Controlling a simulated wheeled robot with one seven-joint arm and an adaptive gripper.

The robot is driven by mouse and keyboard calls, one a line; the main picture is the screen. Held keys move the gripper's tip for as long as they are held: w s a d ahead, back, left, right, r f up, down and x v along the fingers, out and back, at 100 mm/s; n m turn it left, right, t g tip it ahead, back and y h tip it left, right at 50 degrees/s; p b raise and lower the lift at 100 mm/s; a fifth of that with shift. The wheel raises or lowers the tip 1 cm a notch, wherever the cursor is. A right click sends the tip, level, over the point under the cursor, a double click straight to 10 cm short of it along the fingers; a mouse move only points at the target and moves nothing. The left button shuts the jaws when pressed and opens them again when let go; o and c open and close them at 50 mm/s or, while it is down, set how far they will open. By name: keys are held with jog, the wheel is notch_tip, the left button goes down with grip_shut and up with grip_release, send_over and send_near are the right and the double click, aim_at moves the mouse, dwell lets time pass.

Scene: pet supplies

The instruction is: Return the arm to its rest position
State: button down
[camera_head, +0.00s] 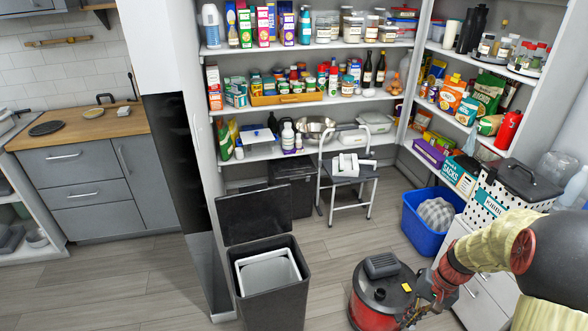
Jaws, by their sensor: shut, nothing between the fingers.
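My arm (494,246) enters from the lower right corner, with a cream link, dark joints and a red wrist section. My gripper (421,310) is at its lower left end, pointing down. It is shut and holds nothing. In the picture it overlaps the right side of a red and black canister vacuum (376,312) on the floor. Whether it touches the vacuum cannot be told from this view. The arm's base is out of view.
A black bin with its lid up (273,288) stands left of the vacuum. A blue tub (424,234), a step stool (351,183) and a white drawer unit (483,302) are nearby. Stocked pantry shelves line the back. Wooden floor is clear at the left.

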jog(key=s+a+r+n+t+h, duration=0.1)
jog(key=s+a+r, duration=0.3)
jog(key=r, duration=0.6)
jog(key=s+a+r+n+t+h+p, duration=0.1)
jog(key=s+a+r+n+t, duration=0.2)
jog(key=a+r, duration=0.3)
jog(key=s+a+r+n+t+h+p, duration=0.1)
jog(key=s+a+r, duration=0.4)
jog(key=r, duration=0.9)
jog(key=shift+s+a+n+t, duration=0.2)
jog(key=shift+n+t, duration=0.3)
jog(key=shift+n, duration=0.3)
jog(key=shift+d, duration=0.1)
